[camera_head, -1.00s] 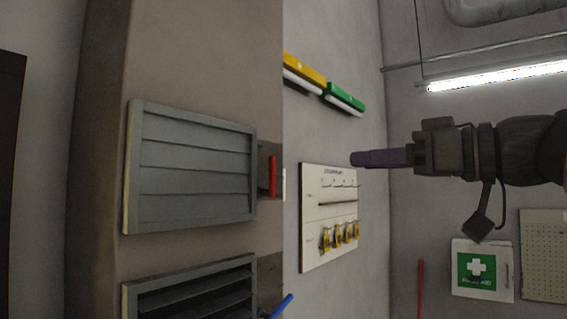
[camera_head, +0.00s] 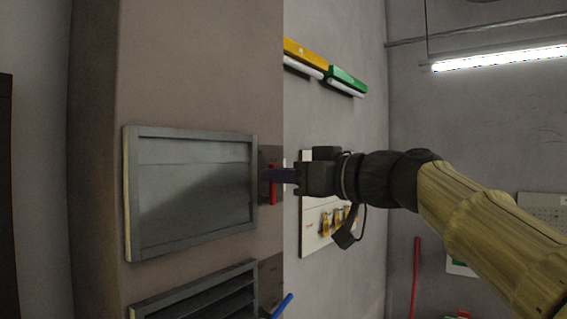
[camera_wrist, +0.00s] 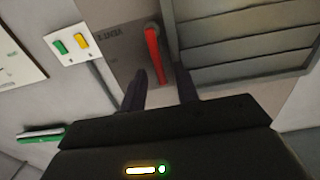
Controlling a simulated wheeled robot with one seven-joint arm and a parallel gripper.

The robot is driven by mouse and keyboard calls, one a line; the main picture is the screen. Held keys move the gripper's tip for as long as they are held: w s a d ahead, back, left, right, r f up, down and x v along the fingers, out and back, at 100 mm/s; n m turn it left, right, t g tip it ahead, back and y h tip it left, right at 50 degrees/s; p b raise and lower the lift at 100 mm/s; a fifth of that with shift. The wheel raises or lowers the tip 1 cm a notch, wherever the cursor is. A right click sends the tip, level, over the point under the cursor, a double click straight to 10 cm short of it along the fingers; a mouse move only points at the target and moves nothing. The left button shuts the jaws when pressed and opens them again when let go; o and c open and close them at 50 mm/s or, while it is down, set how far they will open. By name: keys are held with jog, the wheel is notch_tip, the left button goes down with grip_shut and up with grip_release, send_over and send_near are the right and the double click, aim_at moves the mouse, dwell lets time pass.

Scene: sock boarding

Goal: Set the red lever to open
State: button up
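The red lever (camera_head: 272,192) stands upright in the head view on a dark plate at the right side of the upper louvre (camera_head: 190,190). In the wrist view the red lever (camera_wrist: 153,52) lies just beyond my fingertips, in line with the gap between them. The upper louvre's slats (camera_wrist: 240,42) lie flat and closed. My gripper (camera_head: 268,175) is at the lever in the head view, its fingers overlapping the lever's upper part. Contact with the lever cannot be told.
A lower louvre (camera_head: 200,295) with tilted slats and a blue lever (camera_head: 282,305) is below. A switch plate (camera_wrist: 72,45) with green and yellow rockers is left of the lever in the wrist view. A white tag board (camera_head: 310,235) hangs behind my arm.

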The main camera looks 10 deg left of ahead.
grip_shut()
jog(key=shift+w, duration=0.1)
dwell(0.4)
jog(key=shift+w+d+f+m+b, duration=0.25)
jog(key=shift+w+f+m+b, duration=0.35)
jog(key=shift+m, duration=1.75)
jog(key=shift+w+d+f+m+b, duration=0.3)
jog(key=shift+w+m+b, duration=0.45)
jog(key=shift+m, duration=1.55)
jog(key=shift+w+d+f+m+b, duration=0.2)
jog(key=shift+w+f+m+b, duration=0.45)
jog(key=shift+m, duration=1.7)
jog(key=shift+s+r, duration=0.1)
jog(key=shift+s, duration=0.05)
grip_release()
